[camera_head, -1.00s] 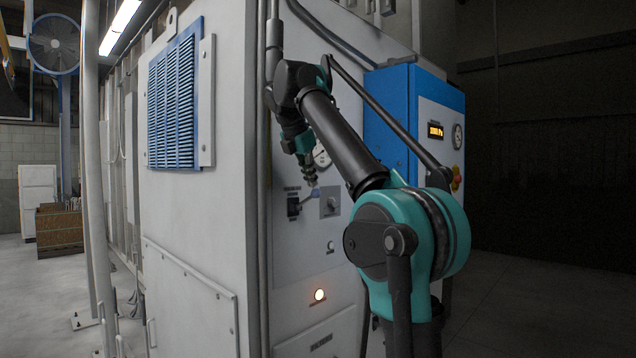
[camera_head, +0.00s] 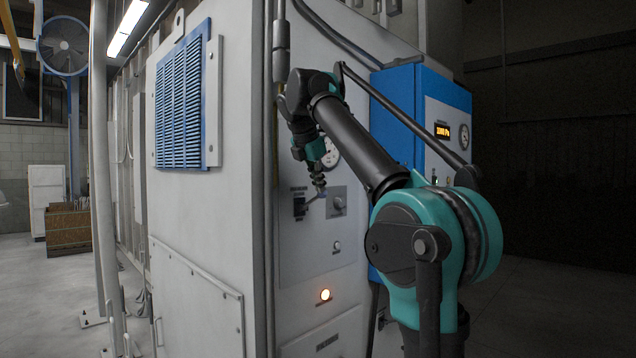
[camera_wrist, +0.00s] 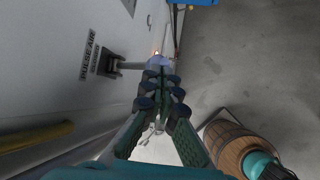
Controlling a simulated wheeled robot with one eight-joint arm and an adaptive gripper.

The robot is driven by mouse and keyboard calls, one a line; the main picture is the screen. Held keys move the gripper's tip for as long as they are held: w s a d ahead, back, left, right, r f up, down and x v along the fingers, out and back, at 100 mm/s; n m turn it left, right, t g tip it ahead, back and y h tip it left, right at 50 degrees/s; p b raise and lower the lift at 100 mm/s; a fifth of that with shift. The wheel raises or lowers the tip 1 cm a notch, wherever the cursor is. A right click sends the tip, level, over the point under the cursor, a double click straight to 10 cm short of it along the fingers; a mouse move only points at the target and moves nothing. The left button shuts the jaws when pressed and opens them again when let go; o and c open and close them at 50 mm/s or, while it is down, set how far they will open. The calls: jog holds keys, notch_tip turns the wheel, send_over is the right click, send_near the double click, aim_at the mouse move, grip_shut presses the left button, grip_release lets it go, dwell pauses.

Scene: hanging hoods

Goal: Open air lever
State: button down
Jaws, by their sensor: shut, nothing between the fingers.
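The air lever (camera_head: 312,201) is a short grey lever on a dark bracket on the front panel of the grey cabinet. In the wrist view the lever (camera_wrist: 133,66) sticks out sideways from its bracket beside a "PULSE AIR" label (camera_wrist: 90,52), and its end is pale bluish. My gripper (camera_wrist: 160,78) is shut and empty, its fingertips right at that pale end. The fingertips partly cover the end, and I cannot tell whether they touch it. In the head view my gripper (camera_head: 320,188) points down just above the lever's end.
A square plate with a knob (camera_head: 337,203) sits right of the lever, and a round gauge (camera_head: 332,152) is above, partly behind my gripper. A blue box (camera_head: 400,88) with a display stands to the right. A yellow bar (camera_wrist: 35,137) crosses the wrist view's left.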

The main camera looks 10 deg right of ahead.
jog(key=shift+s+d+f, duration=0.15)
jog(key=shift+s+f, duration=0.05)
jog(key=shift+f, duration=0.05)
notch_tip(320, 180, down, 10)
jog(key=s+d+m+t+y, duration=0.1)
jog(key=s+m+t+y, duration=0.1)
jog(key=t, duration=0.5)
jog(key=shift+d+r+m+y, duration=0.2)
jog(key=shift+m+y, duration=0.4)
jog(key=shift+y, duration=0.2)
jog(key=shift+r, duration=0.75)
